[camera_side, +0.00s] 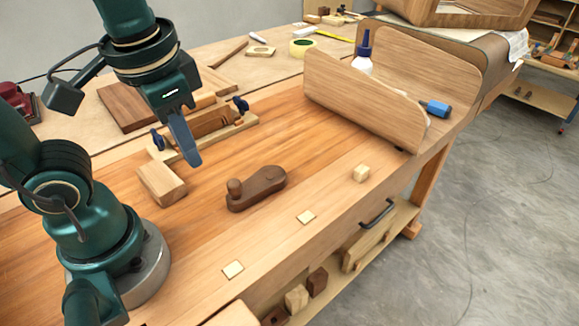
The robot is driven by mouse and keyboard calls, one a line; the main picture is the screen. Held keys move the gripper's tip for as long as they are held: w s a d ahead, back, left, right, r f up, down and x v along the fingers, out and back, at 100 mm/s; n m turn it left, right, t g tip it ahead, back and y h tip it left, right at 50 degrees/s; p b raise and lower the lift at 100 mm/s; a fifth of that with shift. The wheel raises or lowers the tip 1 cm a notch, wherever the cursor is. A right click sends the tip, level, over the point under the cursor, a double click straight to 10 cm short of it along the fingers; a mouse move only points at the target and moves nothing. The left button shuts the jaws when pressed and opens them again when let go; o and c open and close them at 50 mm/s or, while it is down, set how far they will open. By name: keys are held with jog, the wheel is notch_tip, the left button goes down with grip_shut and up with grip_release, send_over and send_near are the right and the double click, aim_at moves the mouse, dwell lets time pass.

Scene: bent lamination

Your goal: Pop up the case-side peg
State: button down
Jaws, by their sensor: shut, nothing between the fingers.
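Three pale square pegs run along the front part of the wooden bench top (320,130). The one at the right, nearest the bent-wood piece, is the case-side peg (361,174), and it stands up above the surface as a small block. The middle peg (306,217) and the left peg (233,270) look flush or nearly flush with the top. My gripper (187,152) points down over the left part of the bench, shut and empty, well left of the raised peg.
A dark wooden plane (257,188) lies between my gripper and the pegs. A wood block (161,183) and a clamped jig (210,125) are near my gripper. A bent-wood piece (365,100), a glue bottle (363,55) and a blue-handled tool (435,108) are at the right.

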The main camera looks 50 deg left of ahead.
jog(key=d+m+g+y, duration=0.2)
jog(key=m+g+y, duration=0.1)
jog(key=m+y, duration=0.3)
jog(key=m, duration=0.1)
send_over(235, 274)
notch_tip(235, 274, down, 6)
jog(key=shift+w+a, duration=0.15)
jog(key=shift+w, duration=0.2)
jog(key=shift+f, duration=4.35)
jog(key=shift+f, duration=0.15)
jog(key=shift+f, duration=0.25)
